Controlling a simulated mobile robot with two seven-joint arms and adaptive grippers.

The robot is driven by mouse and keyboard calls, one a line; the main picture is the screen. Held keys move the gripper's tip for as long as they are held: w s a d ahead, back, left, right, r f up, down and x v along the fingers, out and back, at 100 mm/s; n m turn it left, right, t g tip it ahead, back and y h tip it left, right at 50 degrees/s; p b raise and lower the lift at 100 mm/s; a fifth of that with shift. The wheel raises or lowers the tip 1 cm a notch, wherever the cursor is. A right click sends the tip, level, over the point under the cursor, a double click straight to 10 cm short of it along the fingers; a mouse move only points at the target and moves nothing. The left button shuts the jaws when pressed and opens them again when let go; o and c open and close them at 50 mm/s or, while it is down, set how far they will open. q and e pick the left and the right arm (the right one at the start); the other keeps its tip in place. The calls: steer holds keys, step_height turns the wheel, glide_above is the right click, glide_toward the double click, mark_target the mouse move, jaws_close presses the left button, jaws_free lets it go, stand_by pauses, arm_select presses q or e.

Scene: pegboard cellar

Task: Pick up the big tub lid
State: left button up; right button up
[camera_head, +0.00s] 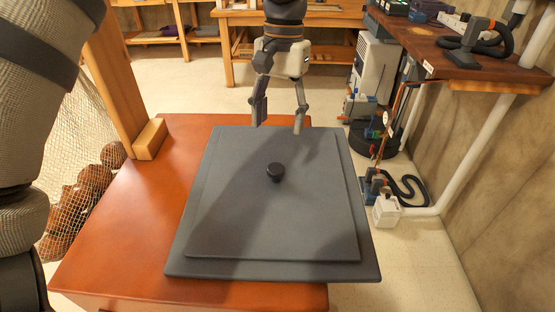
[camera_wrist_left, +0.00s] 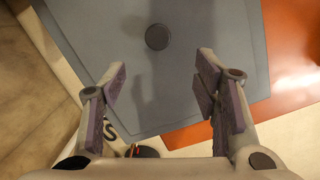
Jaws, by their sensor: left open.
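The big tub lid (camera_head: 310,205) is a flat dark grey rectangular slab with a raised panel. It lies on the reddish-orange table (camera_head: 130,225) and reaches past the table's right edge. A small round black knob (camera_head: 275,172) stands at its middle. My left gripper (camera_head: 279,124) is open and empty above the lid's far edge, fingers pointing down, apart from the knob. In the left wrist view the lid (camera_wrist_left: 200,35) fills the upper part, and the knob (camera_wrist_left: 158,37) shows beyond the gap between the open fingers. My right gripper is not in view.
A wooden post with a foot block (camera_head: 150,139) stands at the table's far left corner. A net of brown balls (camera_head: 75,200) hangs at left. A workbench (camera_head: 465,55) with tools is at right, a white box (camera_head: 386,211) on the floor below it.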

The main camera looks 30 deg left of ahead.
mark_target(276, 167)
arm_select(q)
steer(key=f, duration=0.4)
steer(key=s+f, duration=0.1)
steer(key=f, duration=0.2)
steer(key=s+f, duration=0.1)
steer(key=f, duration=0.3)
steer(key=shift+s+d+f, duration=0.1)
steer(key=shift+d+f, duration=0.25)
jaws_close()
